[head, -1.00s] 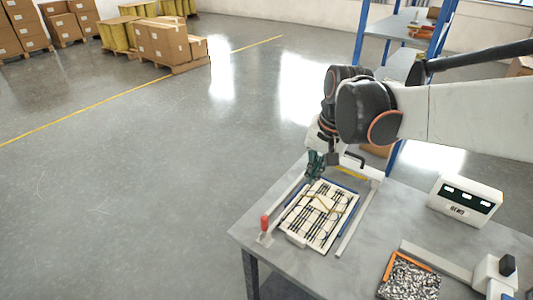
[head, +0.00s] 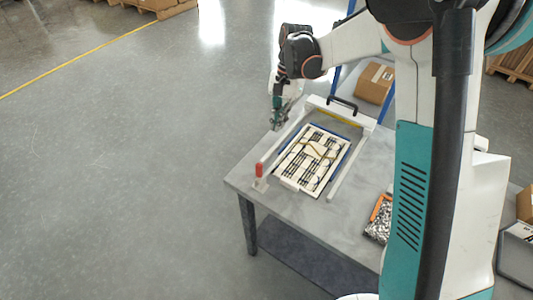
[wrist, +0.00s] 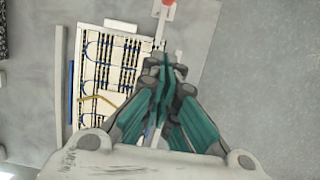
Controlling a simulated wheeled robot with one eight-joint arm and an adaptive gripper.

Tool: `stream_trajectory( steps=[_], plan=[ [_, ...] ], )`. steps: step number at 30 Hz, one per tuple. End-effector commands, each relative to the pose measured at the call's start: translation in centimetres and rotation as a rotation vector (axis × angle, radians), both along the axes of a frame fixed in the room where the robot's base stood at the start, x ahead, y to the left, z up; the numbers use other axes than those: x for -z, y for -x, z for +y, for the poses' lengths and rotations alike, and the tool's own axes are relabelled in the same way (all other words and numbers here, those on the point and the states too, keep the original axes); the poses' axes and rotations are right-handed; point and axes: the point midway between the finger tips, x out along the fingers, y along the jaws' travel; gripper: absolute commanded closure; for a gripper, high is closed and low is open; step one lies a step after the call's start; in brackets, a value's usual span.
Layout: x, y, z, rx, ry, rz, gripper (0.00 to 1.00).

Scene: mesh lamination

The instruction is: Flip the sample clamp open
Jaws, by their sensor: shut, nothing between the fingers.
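The clamp frame (head: 345,170) has pale side rails and a crossbar with a black handle (head: 342,103) at the back. It surrounds a white sample panel (head: 291,182) with dark strips, which also shows in the wrist view (wrist: 104,86). My gripper (head: 276,127) is shut and empty, by the table's far left edge, left of the frame. In the wrist view its closed fingers (wrist: 166,66) cover part of the left rail; contact cannot be told.
The grey table (head: 258,205) has bare surface left and in front of the frame. A tray of small metal parts (head: 379,218) lies to the right, partly behind my arm. Open floor lies left.

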Motion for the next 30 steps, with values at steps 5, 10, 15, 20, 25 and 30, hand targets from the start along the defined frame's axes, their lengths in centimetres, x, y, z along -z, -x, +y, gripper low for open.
stream_trajectory(
  steps=[5, 10, 15, 20, 25, 30],
  plan=[
    [0.1, 0.0, 0.0, 0.001, 0.0, 0.002, 1.0],
    [0.1, 0.0, 0.0, 0.0, -0.001, 0.001, 1.0],
    [1.3, 0.2, 0.2, 0.0, -0.001, 0.001, 1.0],
    [4.0, 0.7, 0.7, -0.001, -0.001, 0.001, 1.0],
    [7.3, 1.4, 1.2, -0.002, 0.0, 0.001, 1.0],
    [10.4, 2.0, 1.7, -0.001, -0.001, 0.001, 1.0]
  ],
)
